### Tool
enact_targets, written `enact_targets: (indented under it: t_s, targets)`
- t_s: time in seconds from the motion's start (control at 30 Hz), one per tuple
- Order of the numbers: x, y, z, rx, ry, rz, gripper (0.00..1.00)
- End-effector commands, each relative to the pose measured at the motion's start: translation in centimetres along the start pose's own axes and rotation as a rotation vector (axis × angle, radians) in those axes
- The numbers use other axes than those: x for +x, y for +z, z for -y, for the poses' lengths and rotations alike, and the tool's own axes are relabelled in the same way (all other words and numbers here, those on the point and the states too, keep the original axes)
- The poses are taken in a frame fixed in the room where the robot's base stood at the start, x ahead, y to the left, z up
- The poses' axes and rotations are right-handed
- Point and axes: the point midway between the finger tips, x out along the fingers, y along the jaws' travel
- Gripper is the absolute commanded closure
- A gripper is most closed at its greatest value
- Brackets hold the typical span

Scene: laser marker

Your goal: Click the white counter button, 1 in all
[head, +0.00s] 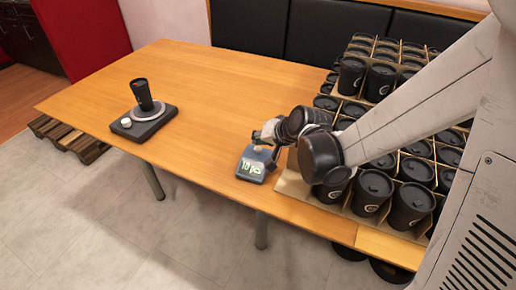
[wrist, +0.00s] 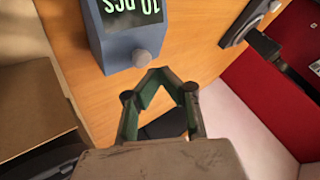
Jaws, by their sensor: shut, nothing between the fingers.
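The counter is a small blue-grey box (head: 252,170) on the wooden table, left of the cup trays. Its lit display reads "10 pcs". In the wrist view the counter (wrist: 120,45) is at the upper left, with its pale round button (wrist: 146,61) on the side nearest my gripper. My gripper (wrist: 165,73) is shut and empty, its green fingers meeting at the tips. In the wrist view the tips appear just below and right of the button; whether they touch it I cannot tell. In the head view my wrist partly hides the area behind the counter.
A dark device (head: 150,125) with a white knob stands at the table's left, with a black cup (head: 142,93) on it. Trays of black lidded cups (head: 372,187) crowd the right side. The table's middle (head: 215,85) is clear.

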Motion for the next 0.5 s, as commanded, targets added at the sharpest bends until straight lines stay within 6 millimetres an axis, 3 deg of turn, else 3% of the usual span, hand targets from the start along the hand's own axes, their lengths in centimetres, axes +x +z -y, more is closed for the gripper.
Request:
enact_targets:
  t_s: [0.5]
  targets:
    - [0.59, 0.44, -0.43, 0.000, 0.000, 0.000, 1.00]
